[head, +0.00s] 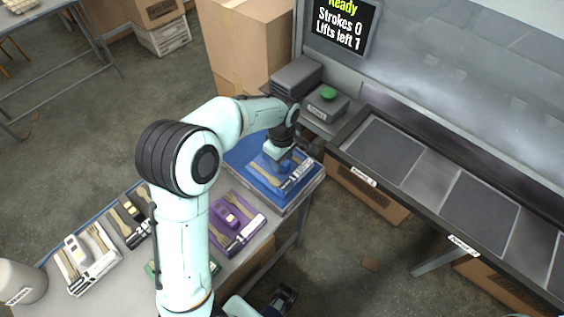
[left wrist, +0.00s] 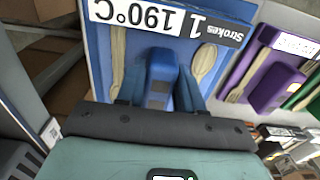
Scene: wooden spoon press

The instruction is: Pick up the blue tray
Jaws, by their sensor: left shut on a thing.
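The blue tray (head: 236,157) lies at the far end of the side table. A raised blue handle block (left wrist: 161,72) stands in its middle, with a wooden fork (left wrist: 117,60) and a wooden spoon (left wrist: 204,62) on either side. Its label reads 190°C and 1 Strokes in the left wrist view. My left gripper (head: 277,158) reaches down over the tray and is shut on the handle block, one finger on each side. The arm hides part of the tray in the head view. My right gripper (head: 284,297) is low at the bottom edge, its jaws unclear.
A purple tray (head: 249,234) lies on the near side of the blue one, with more trays further left. A grey bench with dark pads (head: 375,148) runs along the right. A green button (head: 328,94) stands behind. The screen (head: 340,22) reads Ready, Strokes 0, Lifts left 1.

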